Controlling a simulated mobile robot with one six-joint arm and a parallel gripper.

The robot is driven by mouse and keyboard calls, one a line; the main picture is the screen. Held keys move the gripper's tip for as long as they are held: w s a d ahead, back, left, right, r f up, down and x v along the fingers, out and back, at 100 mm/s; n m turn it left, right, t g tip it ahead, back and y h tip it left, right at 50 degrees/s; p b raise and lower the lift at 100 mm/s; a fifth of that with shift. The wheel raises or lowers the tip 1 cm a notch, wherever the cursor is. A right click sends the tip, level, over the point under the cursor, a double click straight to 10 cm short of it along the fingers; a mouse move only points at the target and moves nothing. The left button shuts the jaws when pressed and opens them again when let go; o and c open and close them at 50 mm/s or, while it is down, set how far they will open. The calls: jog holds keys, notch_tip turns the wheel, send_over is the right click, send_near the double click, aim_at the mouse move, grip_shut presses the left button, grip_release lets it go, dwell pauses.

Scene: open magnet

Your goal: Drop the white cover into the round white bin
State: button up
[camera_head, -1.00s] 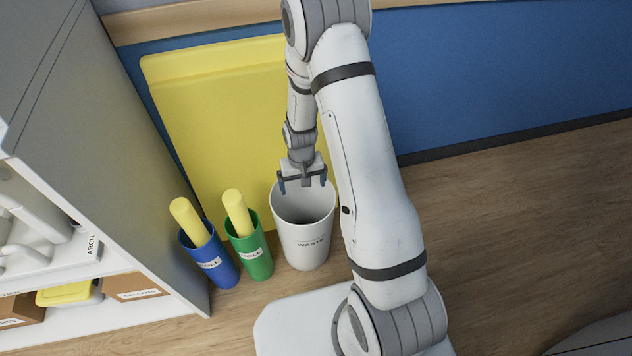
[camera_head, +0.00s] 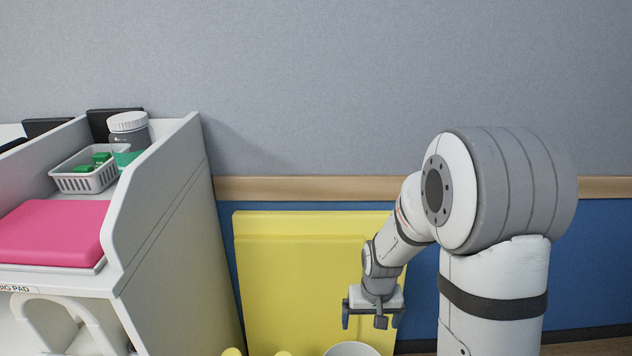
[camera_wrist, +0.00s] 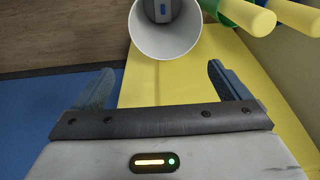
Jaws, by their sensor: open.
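The round white bin (camera_head: 352,349) shows only its rim at the bottom edge of the head view. In the wrist view the bin (camera_wrist: 190,40) is seen from above, beyond the fingertips. My gripper (camera_head: 371,318) is above the bin in the head view. In the wrist view my gripper (camera_wrist: 162,85) has its fingers wide apart with nothing between them. No cover is clearly seen elsewhere.
A yellow panel (camera_head: 300,270) leans on the wall behind the bin. A green holder (camera_wrist: 236,12) with a yellow roll stands beside the bin. The shelf unit (camera_head: 165,230) at left bears a pink pad (camera_head: 52,232), a grey basket (camera_head: 88,180) and a lidded jar (camera_head: 128,130).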

jog(key=s+d+r+t+p, duration=0.1)
jog(key=s+r+p, duration=0.4)
jog(key=r, duration=1)
jog(key=s+d+r+p, duration=0.1)
jog(key=s+r+p, duration=0.5)
jog(key=s+r, duration=0.6)
notch_tip(320, 180, up, 3)
jog(key=shift+d+f+t, duration=0.15)
jog(key=shift+d+t, duration=0.05)
jog(key=shift+t, duration=0.2)
